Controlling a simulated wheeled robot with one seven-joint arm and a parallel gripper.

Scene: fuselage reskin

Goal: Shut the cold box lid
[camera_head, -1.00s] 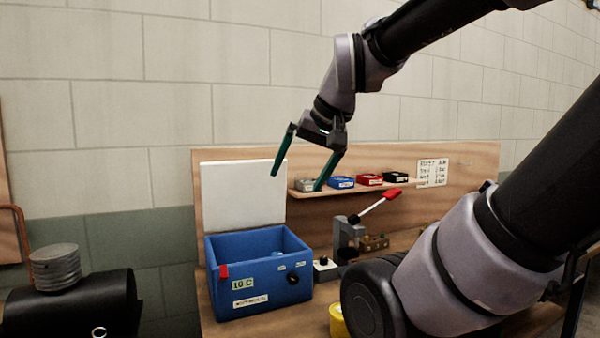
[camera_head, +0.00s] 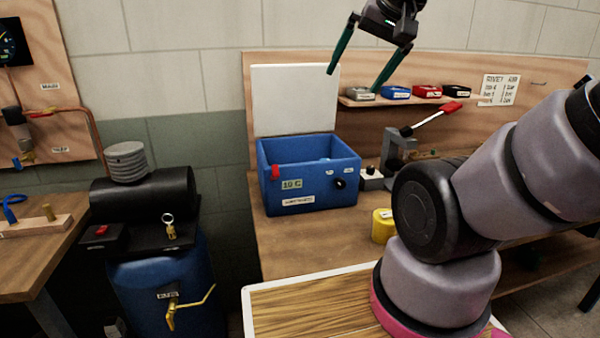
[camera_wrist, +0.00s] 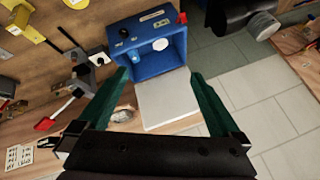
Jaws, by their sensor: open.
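The cold box (camera_head: 310,182) is a blue open-topped box on the wooden bench, with a "10 C" label and a red tab on its front. Its white lid (camera_head: 296,100) stands upright at the back edge, open. In the wrist view the blue box (camera_wrist: 124,46) is at the top and the white lid (camera_wrist: 168,102) lies below it in the picture, between my fingers. My gripper (camera_head: 352,80) is open and empty, above and to the right of the box in the head view, its green fingers spread apart. In the wrist view my gripper (camera_wrist: 160,82) shows no contact with the lid.
A shelf (camera_head: 400,100) with several small boxes is right of the lid. A lever press (camera_head: 400,150) with a red handle and a yellow container (camera_head: 383,226) stand right of the box. A black tank (camera_head: 145,195) is at left. Bench in front of the box is clear.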

